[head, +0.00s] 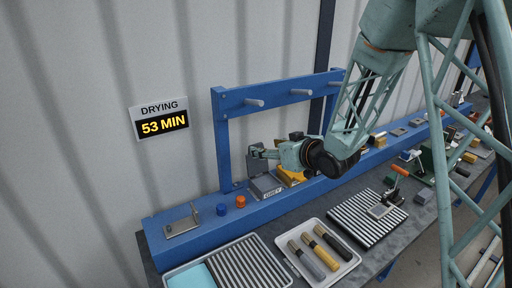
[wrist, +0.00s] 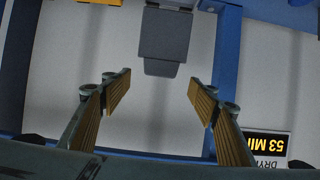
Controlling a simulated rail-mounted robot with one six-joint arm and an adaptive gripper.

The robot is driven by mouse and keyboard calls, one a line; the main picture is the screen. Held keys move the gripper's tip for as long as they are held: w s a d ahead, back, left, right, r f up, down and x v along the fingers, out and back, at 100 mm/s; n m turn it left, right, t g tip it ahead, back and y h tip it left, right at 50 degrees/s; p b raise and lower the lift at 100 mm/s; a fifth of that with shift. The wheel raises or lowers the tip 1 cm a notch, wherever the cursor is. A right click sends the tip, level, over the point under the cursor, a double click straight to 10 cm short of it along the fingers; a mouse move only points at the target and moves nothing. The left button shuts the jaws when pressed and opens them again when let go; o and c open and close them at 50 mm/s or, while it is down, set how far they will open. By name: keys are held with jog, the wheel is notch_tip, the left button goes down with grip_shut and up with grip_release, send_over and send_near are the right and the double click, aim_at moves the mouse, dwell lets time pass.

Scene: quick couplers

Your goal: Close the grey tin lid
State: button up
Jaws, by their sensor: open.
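The grey tin (head: 268,190), with a label on its front, sits on the blue bench ledge below my gripper (head: 259,152). In the wrist view a flat dark grey lid (wrist: 165,38) with a small tab at its end shows beyond the fingers. It appears raised against the pale wall. My gripper (wrist: 160,96) is open, with the two ribbed fingers wide apart and nothing between them. The lid's tab lies between the finger lines in the picture, apart from both fingers. In the head view my gripper partly hides the area above the tin.
A yellow tin (head: 290,176) stands right beside the grey one. A blue frame with pegs (head: 268,97) rises behind. Blue and orange caps (head: 240,201) and a metal bracket (head: 182,222) are to the left. A tray of cylindrical handles (head: 318,253) lies in front.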

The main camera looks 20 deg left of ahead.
aim_at(257, 146)
jog(key=shift+x, duration=4.3)
jog(key=shift+c, duration=0.7)
jog(key=c, duration=1)
